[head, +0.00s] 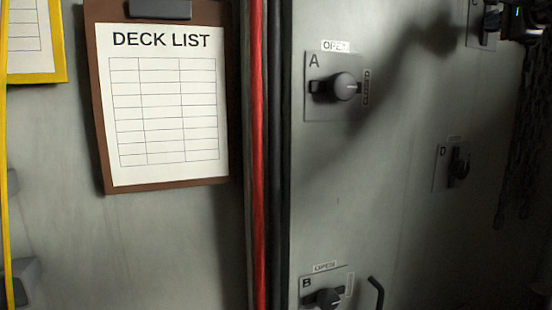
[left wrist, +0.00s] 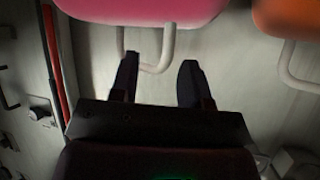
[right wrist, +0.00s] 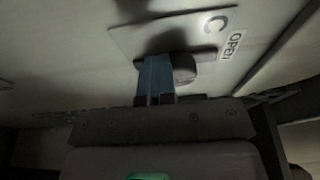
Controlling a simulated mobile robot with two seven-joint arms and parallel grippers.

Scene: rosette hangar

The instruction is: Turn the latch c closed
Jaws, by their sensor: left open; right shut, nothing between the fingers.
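Latch C (head: 483,38) is at the top right edge of the head view, partly cut off and partly covered by my right gripper (head: 508,18). In the right wrist view its plate (right wrist: 150,35) carries the letter C and an OPEN label (right wrist: 234,46). Its dark round knob (right wrist: 184,68) sits just right of the fingertips of my right gripper (right wrist: 155,62). Those fingers are shut with nothing between them, close beside the knob; whether they touch it I cannot tell. The knob's pointer direction is unclear. My left gripper (left wrist: 160,62) is open and empty, away from the latch.
Latches A (head: 343,88), B (head: 325,298) and D (head: 459,168) are on the same grey panel. A dark curved handle (head: 376,291) is beside B. Red and black cables (head: 258,150) run left of the panel. Pink (left wrist: 150,10) and orange (left wrist: 290,18) objects with tube frames are near my left gripper.

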